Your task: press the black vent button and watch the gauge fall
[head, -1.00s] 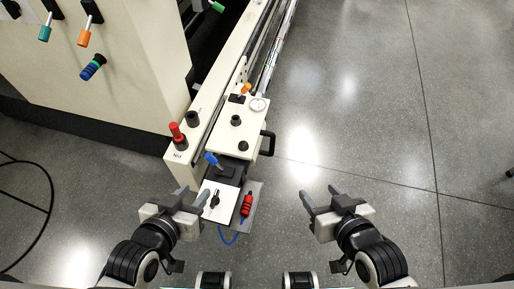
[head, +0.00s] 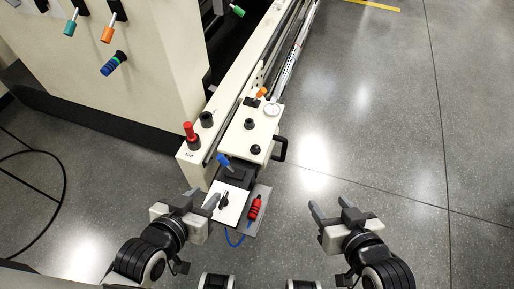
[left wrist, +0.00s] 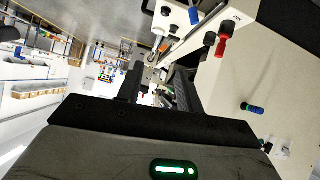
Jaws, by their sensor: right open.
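The round white gauge (head: 271,109) sits at the far end of a cream panel box; its needle is too small to read. Two black round controls are on the box top: a taller black knob (head: 249,124) and a low black button (head: 256,149) nearer me. I cannot tell for certain which is the vent button. My left gripper (head: 202,199) is open and empty, left of the white plate at the box's near end. Its spread fingers also show in the left wrist view (left wrist: 157,88). My right gripper (head: 331,208) is open and empty over bare floor, right of the box.
A blue-handled lever (head: 224,161), a white plate (head: 231,204) and a red cylinder (head: 255,207) with a blue cord lie near my left gripper. A red knob (head: 191,134) stands on the cream rail. A black handle (head: 281,149) juts from the box's right side. Floor is clear rightward.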

